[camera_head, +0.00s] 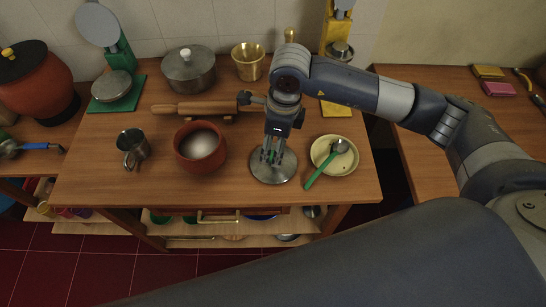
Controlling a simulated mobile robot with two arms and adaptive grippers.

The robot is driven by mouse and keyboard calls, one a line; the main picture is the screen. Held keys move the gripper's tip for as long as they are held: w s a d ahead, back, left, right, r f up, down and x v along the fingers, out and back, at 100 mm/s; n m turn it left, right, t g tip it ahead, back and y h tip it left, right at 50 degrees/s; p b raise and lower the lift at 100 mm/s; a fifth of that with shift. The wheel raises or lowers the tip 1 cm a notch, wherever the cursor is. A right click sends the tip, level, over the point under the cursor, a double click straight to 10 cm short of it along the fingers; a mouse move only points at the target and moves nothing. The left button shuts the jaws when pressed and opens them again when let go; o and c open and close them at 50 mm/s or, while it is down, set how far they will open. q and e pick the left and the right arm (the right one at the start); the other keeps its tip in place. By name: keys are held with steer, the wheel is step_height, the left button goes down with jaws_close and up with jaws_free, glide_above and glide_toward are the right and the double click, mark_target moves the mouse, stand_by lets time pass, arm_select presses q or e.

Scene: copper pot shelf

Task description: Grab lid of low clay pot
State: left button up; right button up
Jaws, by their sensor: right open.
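The low clay pot (180,157) stands on the wooden table, a red-brown bowl shape with its top open and a pale inside showing. A flat round grey metal lid (274,178) lies on the table to the right of the pot. My right gripper (272,156) points down over the middle of this lid with its fingers open. The fingers hide the lid's centre, so I cannot tell whether they touch it or whether a knob is between them. My left gripper is not in view.
A cream plate (325,148) with a green-handled spoon (322,170) is close right of the lid. A rolling pin (195,108), a lidded grey pot (190,72) and a brass mortar (248,65) stand behind. A metal cup (133,147) is left. The table's front strip is clear.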

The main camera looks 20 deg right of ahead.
steer(key=shift+f, duration=0.45)
steer(key=shift+w+f, duration=0.1)
steer(key=shift+f, duration=0.15)
steer(key=f, duration=0.1)
steer(key=f+p, duration=0.1)
steer(key=f, duration=0.1)
steer(key=f+p, duration=0.1)
steer(key=shift+w+d+f, duration=0.15)
steer(key=shift+w+f, duration=0.05)
steer(key=shift+w, duration=0.15)
steer(key=shift+f, duration=0.4)
steer(key=shift+c, duration=0.5)
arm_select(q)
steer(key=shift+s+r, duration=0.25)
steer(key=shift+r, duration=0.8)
arm_select(e)
steer(key=c, duration=1.3)
